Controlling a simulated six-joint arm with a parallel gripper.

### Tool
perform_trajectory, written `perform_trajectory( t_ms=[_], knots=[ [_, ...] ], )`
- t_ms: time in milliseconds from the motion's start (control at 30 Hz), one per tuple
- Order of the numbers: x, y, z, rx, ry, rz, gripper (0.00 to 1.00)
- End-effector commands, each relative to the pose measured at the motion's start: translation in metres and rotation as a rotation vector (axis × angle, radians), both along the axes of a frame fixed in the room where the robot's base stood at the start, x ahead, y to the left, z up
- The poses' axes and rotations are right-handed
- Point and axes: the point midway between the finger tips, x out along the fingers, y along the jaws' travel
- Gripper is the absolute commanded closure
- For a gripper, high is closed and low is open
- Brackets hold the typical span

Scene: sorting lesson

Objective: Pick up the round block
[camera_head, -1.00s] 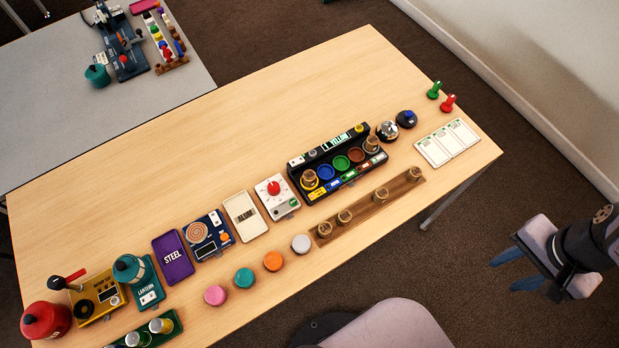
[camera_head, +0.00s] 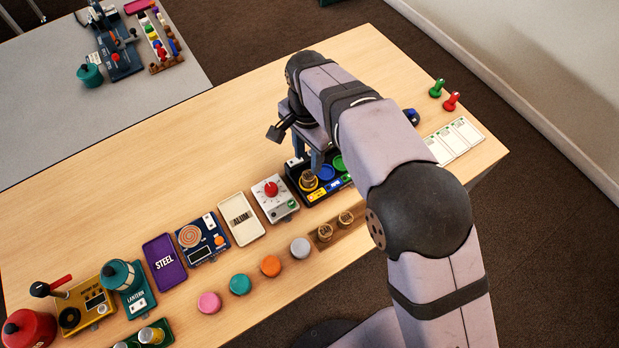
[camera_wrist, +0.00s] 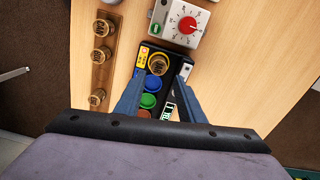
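Several small round pieces could be the round block; I cannot tell which one is meant. A brass, marked cylinder (camera_head: 310,181) stands at the near-left end of the black sorting tray (camera_head: 312,196). In the wrist view this cylinder (camera_wrist: 158,63) sits just beyond my fingertips. My gripper (camera_wrist: 160,82) is open and empty, its two blue-grey fingers apart above the tray. Between them show a blue disc (camera_wrist: 148,101) and a green disc (camera_wrist: 153,84). In the head view my gripper (camera_head: 308,150) is partly hidden by my arm, which also covers the tray's right part.
A wooden rack (camera_wrist: 102,77) holds several brass cylinders beside the tray. Pink (camera_head: 208,302), teal (camera_head: 240,284), orange (camera_head: 270,265) and pale grey (camera_head: 300,248) discs lie in front. A red-knobbed dial box (camera_head: 274,199) adjoins the tray.

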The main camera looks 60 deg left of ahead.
Motion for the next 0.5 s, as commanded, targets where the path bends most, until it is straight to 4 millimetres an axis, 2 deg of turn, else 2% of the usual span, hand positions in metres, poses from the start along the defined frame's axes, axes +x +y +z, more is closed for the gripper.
perform_trajectory(
  t_ms=[500],
  knots=[
    [-0.001,0.0,-0.022,0.0,0.0,0.001,0.64]
  ],
)
